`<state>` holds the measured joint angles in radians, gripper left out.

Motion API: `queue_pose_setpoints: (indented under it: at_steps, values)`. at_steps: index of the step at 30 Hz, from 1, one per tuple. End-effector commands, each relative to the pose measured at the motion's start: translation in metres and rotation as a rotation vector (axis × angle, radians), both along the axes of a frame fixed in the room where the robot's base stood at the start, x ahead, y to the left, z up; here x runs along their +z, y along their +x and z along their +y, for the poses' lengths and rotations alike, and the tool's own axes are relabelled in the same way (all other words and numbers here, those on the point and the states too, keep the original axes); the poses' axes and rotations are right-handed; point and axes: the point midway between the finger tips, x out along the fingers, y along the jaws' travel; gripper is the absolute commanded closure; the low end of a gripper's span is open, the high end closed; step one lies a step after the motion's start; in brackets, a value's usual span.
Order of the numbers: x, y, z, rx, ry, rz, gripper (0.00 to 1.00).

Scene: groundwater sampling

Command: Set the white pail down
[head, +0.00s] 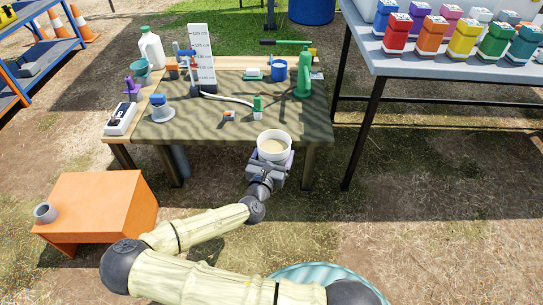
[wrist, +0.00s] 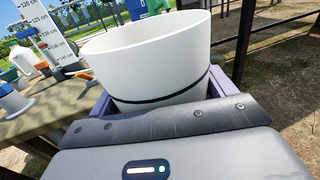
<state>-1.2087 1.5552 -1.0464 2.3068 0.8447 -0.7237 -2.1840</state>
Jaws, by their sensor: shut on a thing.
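The white pail (head: 273,154) is held upright at the front right edge of the wooden table (head: 190,130) in the head view. Its inside looks pale beige. My gripper (head: 270,166) is shut on the pail, its fingers on either side of the lower wall. In the wrist view the pail (wrist: 150,65) fills the middle, with a dark band around it and the purple-grey fingers beside it. The pail hides part of the table edge, and I cannot tell how high its base is. Its underside is hidden.
A green hand pump (head: 303,80), a blue mug (head: 279,70), a depth board (head: 202,60) and a white jug (head: 151,48) stand towards the table's back. A small green-topped bottle (head: 257,107) is just behind the pail. The table's front middle is mostly clear. An orange stand (head: 100,205) is at left.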

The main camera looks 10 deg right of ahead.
Motion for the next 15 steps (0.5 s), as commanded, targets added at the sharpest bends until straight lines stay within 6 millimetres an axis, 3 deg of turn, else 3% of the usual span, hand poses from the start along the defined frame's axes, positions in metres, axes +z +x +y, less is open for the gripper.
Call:
queue_pose_setpoints:
  at_steps: [1, 6, 15]
  values:
    - [0.022, 0.001, -0.003, 0.023, -0.005, -0.001, 0.57]
    - [0.049, 0.007, -0.002, 0.125, -0.006, 0.000, 0.57]
    - [0.063, 0.010, -0.001, 0.234, -0.002, -0.001, 0.57]
